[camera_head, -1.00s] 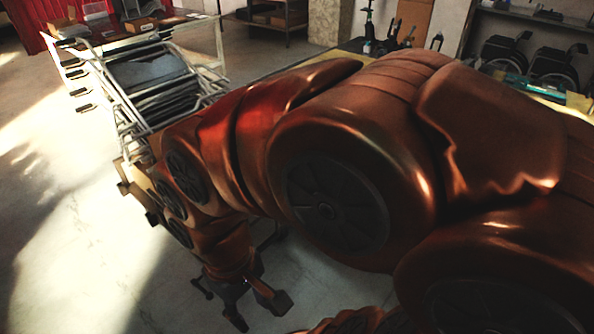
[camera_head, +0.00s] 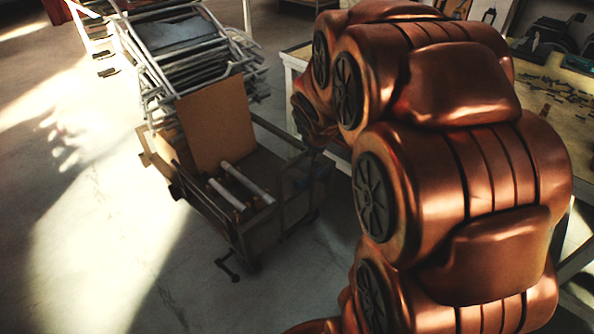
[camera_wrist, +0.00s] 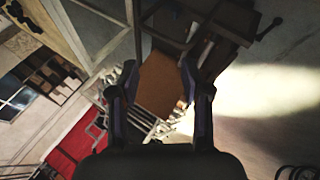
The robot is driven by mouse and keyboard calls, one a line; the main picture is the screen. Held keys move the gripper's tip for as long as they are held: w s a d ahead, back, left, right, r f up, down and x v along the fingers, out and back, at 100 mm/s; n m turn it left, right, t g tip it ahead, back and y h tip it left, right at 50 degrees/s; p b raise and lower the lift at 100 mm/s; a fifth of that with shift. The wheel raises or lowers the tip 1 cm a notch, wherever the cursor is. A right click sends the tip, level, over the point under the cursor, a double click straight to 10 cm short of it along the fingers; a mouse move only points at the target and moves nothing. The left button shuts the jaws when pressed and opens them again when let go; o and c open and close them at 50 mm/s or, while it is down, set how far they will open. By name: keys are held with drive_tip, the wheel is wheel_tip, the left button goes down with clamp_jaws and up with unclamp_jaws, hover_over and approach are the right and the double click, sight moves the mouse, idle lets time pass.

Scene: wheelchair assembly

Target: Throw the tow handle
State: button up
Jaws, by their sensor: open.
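My gripper (camera_wrist: 159,64) is open in the wrist view, with its two dark fingers apart and nothing held between them. A brown board (camera_wrist: 160,84) shows beyond and between the fingers. A small dark bar with a crosspiece (camera_head: 228,265) juts from the near end of a dark cart in the head view; it may be the tow handle, but I cannot be sure. The bar also shows at the upper right of the wrist view (camera_wrist: 270,28), away from the fingers. In the head view my folded arm hides most of my gripper.
The dark cart (camera_head: 245,232) carries the upright brown board (camera_head: 216,124) and pale tubes (camera_head: 240,178). A stack of grey metal frames (camera_head: 188,62) stands behind it. A workbench with tools (camera_head: 560,100) is at the right. The floor at the left is clear.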

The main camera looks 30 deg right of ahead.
sight(297, 159)
drive_tip(key=w+d+f+n+t+y+b, duration=0.1)
drive_tip(key=w+d+f+n+t+b, duration=0.65)
drive_tip(key=w+f, duration=0.4)
wheel_tip(297, 159, down, 10)
drive_tip(key=w+d+n+t+y+b, duration=0.2)
drive_tip(key=n+y+b, duration=0.5)
drive_tip(key=n+b, duration=0.15)
drive_tip(key=shift+m, duration=0.4)
drive_tip(key=shift+b+x, duration=0.45)
drive_tip(key=shift+x, duration=3.4)
drive_tip(key=shift+a, duration=0.15)
drive_tip(key=shift+s, duration=0.1)
clamp_jaws()
drive_tip(key=shift+a, duration=0.1)
